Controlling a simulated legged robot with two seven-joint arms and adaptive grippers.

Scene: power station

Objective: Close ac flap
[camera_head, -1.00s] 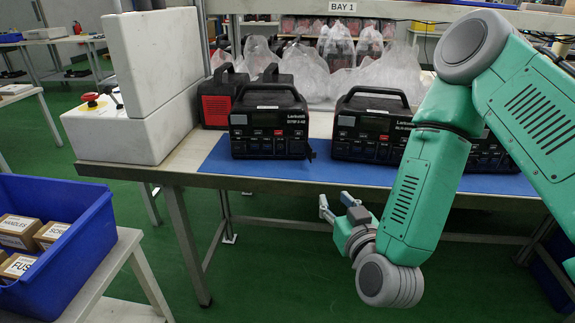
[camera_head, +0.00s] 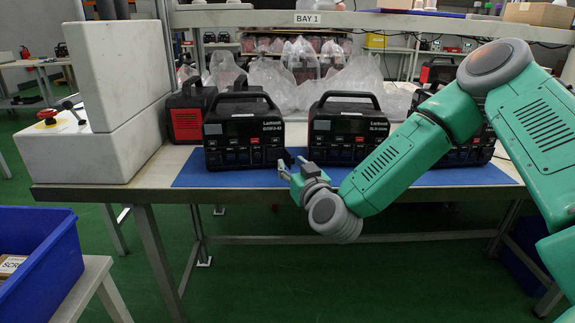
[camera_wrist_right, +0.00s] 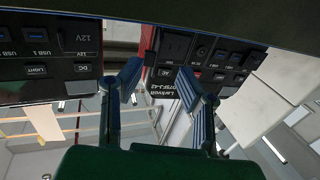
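The left black power station (camera_head: 243,130) stands on the blue mat with its front facing me. A small dark piece (camera_head: 287,157) sticks out at its lower right front edge; it may be the AC flap, but I cannot tell surely. My right gripper (camera_head: 289,168) is just in front of and below that edge, with its fingers apart and empty. The wrist view shows both fingers of the right gripper (camera_wrist_right: 160,80) spread, with the same station (camera_wrist_right: 205,60) and its AC button behind the right finger. My left gripper is not in view.
A second black station (camera_head: 347,130) stands to the right, and a third is partly behind my right arm. A red-and-black unit (camera_head: 187,112) and bagged items (camera_head: 300,70) are behind. A white block with a red button (camera_head: 47,115) is at left. A blue bin (camera_head: 40,255) is lower left.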

